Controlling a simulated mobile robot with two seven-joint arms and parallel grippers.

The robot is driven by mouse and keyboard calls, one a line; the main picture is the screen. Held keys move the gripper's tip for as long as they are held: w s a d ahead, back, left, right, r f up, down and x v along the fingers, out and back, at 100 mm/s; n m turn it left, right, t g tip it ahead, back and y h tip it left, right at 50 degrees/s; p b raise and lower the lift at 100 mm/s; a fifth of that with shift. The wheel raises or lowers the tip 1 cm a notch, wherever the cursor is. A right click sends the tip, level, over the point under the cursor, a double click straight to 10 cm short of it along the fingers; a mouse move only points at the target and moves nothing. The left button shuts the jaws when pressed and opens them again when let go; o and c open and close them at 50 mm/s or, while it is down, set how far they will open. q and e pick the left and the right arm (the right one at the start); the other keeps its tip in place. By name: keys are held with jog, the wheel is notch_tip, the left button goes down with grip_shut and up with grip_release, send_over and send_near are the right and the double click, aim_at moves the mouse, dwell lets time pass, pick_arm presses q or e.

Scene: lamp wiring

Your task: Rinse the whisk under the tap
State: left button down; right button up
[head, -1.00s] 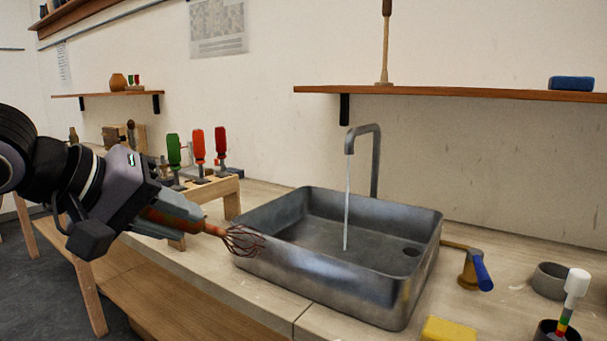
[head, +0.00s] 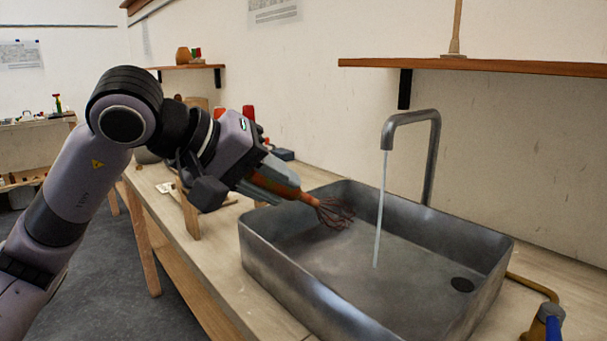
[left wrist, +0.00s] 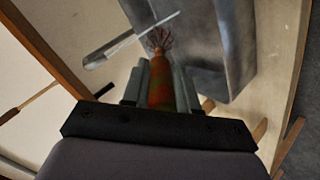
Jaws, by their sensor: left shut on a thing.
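My left gripper (head: 268,181) is shut on the orange-brown handle of the whisk (head: 333,213). The whisk's dark wire end points right and slightly down, over the left part of the grey metal sink (head: 290,292). The tap (head: 432,150) stands at the sink's back edge, and a thin stream of water (head: 380,215) runs from it into the basin. The wires are left of the stream, apart from it. In the left wrist view the whisk (left wrist: 160,85) extends from between the fingers, with the stream (left wrist: 140,32) close by. My right gripper is not in view.
A blue-handled valve (head: 548,322) is at the sink's right, near the lower edge of the head view. A wooden shelf (head: 480,66) is on the wall above the tap. The basin is otherwise empty.

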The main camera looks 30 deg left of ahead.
aim_at(335, 201)
pick_arm(q)
jog(key=shift+w+d, duration=0.15)
jog(key=shift+w, duration=0.15)
jog(key=shift+w+d+f, duration=0.15)
jog(key=shift+w+d, duration=0.1)
jog(key=shift+w, duration=0.2)
jog(key=w+d+f, duration=0.1)
jog(key=w, duration=0.1)
jog(key=w+d+p, duration=0.1)
jog(key=w, duration=0.2)
jog(key=w+d+f, duration=0.1)
jog(key=w, duration=0.1)
jog(key=shift+w+d+f+p, duration=0.2)
jog(key=shift+w+f+p, duration=0.1)
jog(key=shift+w+p, duration=0.1)
jog(key=shift+d, duration=0.15)
jog(key=shift+w+d, duration=0.1)
jog(key=shift+d, duration=0.15)
jog(key=shift+a, duration=0.1)
